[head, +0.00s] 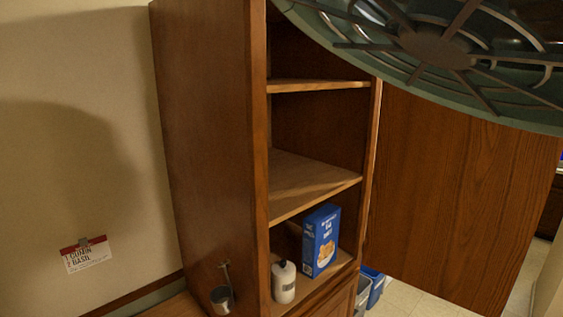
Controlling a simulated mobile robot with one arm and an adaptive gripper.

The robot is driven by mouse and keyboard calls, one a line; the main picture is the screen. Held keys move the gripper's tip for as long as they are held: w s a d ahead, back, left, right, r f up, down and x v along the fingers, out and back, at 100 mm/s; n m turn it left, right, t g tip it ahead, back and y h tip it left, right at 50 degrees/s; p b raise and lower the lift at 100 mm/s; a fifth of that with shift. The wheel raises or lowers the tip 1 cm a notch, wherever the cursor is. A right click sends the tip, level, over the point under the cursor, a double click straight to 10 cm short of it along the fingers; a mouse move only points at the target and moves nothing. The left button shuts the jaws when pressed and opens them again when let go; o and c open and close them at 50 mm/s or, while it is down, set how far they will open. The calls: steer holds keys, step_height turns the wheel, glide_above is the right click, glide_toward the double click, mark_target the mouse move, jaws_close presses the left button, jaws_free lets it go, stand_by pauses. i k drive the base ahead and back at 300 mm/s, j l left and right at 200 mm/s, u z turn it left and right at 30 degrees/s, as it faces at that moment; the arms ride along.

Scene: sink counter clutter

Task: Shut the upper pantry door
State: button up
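The upper pantry door (455,200) is a brown wooden panel on the right of the head view. It stands wide open, swung out from the right side of the tall wooden pantry (208,150). The pantry's open shelves face me. A blue box (321,240) and a white bottle (284,283) stand on the lowest visible shelf. The upper part of the door is hidden behind a dark green round object. My gripper is not in view.
The dark green round object with a grille (440,48) covers the top right. A metal ladle or cup (222,297) hangs on the pantry's side. A paper card (86,254) is on the left wall. A blue bin (373,287) stands on the tiled floor beyond the pantry.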

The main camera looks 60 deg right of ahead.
mark_target(459, 199)
steer(key=k+l+z, duration=0.1)
steer(key=k+l, duration=0.5)
steer(key=l, duration=0.15)
steer(key=k+l+z, duration=0.15)
steer(key=k+l, duration=0.45)
steer(key=l, duration=0.2)
steer(key=k+l+z, duration=0.15)
steer(key=k+l, duration=0.15)
steer(key=l, duration=0.15)
steer(key=k+l, duration=0.25)
steer(key=l, duration=0.2)
steer(key=l+z, duration=0.1)
steer(key=l, duration=0.45)
steer(key=i+l, duration=0.1)
steer(key=l, duration=0.45)
steer(key=i+l+z, duration=0.15)
steer(key=l, duration=0.95)
steer(key=i+l+z, duration=0.15)
steer(key=l, duration=0.4)
steer(key=i+l, duration=0.65)
steer(key=l+z, duration=0.05)
steer(key=l, duration=0.05)
